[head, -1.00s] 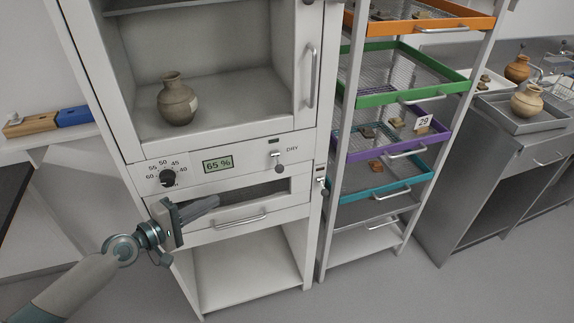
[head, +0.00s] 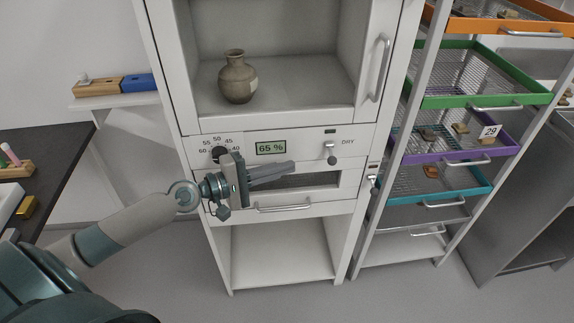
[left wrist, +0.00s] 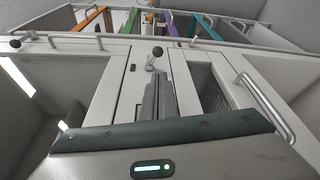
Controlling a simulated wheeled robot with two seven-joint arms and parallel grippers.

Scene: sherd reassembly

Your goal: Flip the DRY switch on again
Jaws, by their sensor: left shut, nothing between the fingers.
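The DRY switch (head: 331,151) is a small metal lever with a dark ball end on the white cabinet's control panel, left of the DRY label. Its lever hangs downward, and the small indicator above it is dark. It also shows in the left wrist view (left wrist: 154,57), just beyond the fingertips. My left gripper (head: 291,166) is shut and empty, in front of the panel, left of and slightly below the switch, apart from it in the head view. In the left wrist view its fingers (left wrist: 155,80) point toward the switch. My right gripper is not in view.
The panel also holds a dial (head: 219,154) and a display (head: 271,148) reading 65 %. A clay pot (head: 237,80) stands in the chamber above. The door handle (head: 379,68) and drawer handle (head: 284,207) stick out. A rack with coloured trays (head: 455,150) stands right.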

